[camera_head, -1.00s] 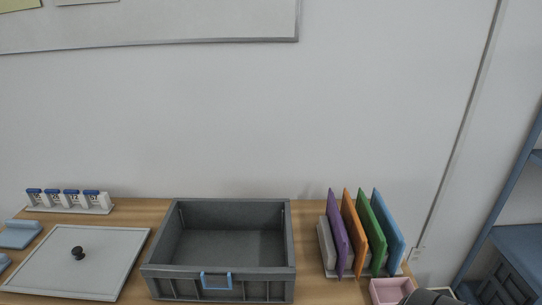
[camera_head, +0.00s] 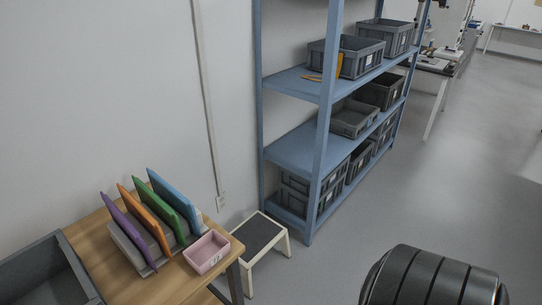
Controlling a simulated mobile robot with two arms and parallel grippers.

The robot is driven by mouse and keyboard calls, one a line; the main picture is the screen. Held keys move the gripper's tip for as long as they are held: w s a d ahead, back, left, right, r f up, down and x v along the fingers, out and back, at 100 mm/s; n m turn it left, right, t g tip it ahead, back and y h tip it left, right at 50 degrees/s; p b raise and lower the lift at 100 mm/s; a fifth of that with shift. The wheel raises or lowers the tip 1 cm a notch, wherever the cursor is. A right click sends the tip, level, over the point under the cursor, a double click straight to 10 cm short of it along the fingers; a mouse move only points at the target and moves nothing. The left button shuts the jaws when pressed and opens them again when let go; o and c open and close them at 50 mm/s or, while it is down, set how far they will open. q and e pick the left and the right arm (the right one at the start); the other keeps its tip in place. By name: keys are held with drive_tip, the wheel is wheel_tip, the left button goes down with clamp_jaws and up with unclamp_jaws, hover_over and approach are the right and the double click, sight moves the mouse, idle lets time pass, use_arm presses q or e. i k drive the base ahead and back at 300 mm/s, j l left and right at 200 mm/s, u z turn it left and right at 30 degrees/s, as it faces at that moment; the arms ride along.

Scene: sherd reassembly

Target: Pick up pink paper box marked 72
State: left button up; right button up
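The pink paper box (camera_head: 207,253) sits at the right front corner of the wooden table, right beside the rack of coloured boards. It is open at the top, and a dark mark shows on its front side, too small to read surely. Neither of my grippers is in view. A dark rounded part at the bottom right seems to be part of my own arm.
Purple, orange, green and blue boards (camera_head: 172,205) stand in a rack on the table (camera_head: 92,236). A grey crate (camera_head: 48,275) is at left. A step stool (camera_head: 262,237) stands by the table. Blue shelving (camera_head: 300,148) holds several grey bins. Floor at right is clear.

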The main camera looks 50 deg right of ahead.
sight(202, 255)
drive_tip(key=z, duration=0.9)
